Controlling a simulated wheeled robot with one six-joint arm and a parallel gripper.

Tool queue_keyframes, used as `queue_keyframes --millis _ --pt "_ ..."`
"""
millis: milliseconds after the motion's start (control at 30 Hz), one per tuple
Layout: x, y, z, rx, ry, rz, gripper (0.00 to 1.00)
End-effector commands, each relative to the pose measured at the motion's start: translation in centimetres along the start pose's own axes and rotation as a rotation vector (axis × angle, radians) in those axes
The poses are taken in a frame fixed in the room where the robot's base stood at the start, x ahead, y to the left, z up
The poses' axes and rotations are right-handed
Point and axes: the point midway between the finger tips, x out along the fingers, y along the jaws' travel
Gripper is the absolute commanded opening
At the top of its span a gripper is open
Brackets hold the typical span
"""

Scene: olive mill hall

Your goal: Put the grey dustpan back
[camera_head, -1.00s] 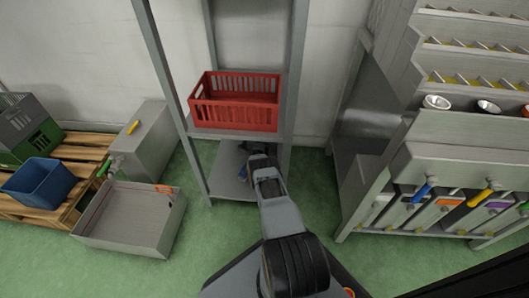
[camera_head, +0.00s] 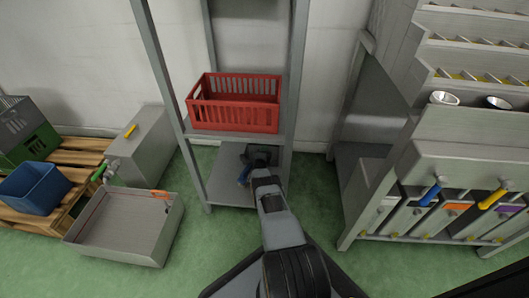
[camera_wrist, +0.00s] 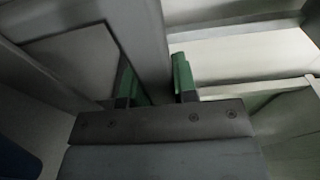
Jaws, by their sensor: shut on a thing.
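The grey dustpan (camera_wrist: 143,40) shows in the wrist view as a grey shape between the green fingertips. My gripper (camera_wrist: 155,82) is shut on it. In the head view my gripper (camera_head: 261,156) reaches in over the lower shelf (camera_head: 222,185) of the grey rack, below the red crate. The dustpan cannot be told apart from the gripper there. Whether it touches the shelf is unclear.
A red crate (camera_head: 235,117) stands on the shelf above my gripper. A rack post (camera_head: 292,100) is close on the right. An open grey box (camera_head: 125,232) lies left; green floor is clear between.

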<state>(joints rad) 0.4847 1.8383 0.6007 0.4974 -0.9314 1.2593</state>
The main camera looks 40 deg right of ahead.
Motion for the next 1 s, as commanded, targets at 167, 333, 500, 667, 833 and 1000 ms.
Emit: queue_keyframes --millis 167,333,500,667,833,1000 --pt "0.0 0.1 0.0 0.000 0.000 0.001 0.40" --pt "0.0 0.1 0.0 0.000 0.000 0.001 0.52" --pt "0.0 0.1 0.0 0.000 0.000 0.001 0.52" --pt "-0.1 -0.3 0.0 0.000 0.000 0.001 0.52" --pt "-2.6 -0.9 0.1 -0.002 -0.001 0.005 0.52" --pt "-6.1 -0.8 0.1 -0.003 -0.002 0.006 0.52"
